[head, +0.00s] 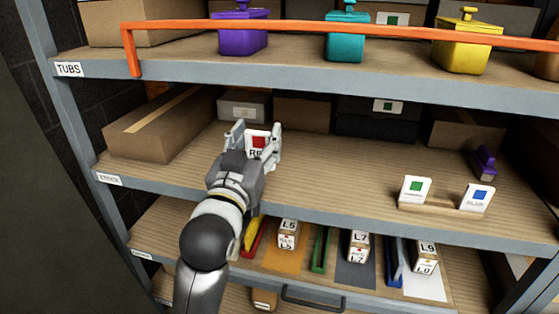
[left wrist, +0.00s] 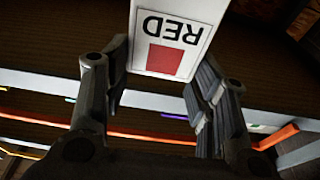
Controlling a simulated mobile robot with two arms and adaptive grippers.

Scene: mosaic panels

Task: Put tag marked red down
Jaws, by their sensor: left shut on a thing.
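The tag marked red (head: 258,143) is a white card with a red square. It is held between the fingers of my left gripper (head: 254,148), above the middle shelf. In the left wrist view the tag (left wrist: 172,35) shows upside down with the word RED, between the two fingers of the gripper (left wrist: 160,85). I cannot tell whether its lower edge touches the shelf. My right gripper is in neither view.
A cardboard box (head: 160,125) lies at left. The middle shelf (head: 330,175) is bare in between. An orange rail (head: 300,27) crosses the upper shelf.

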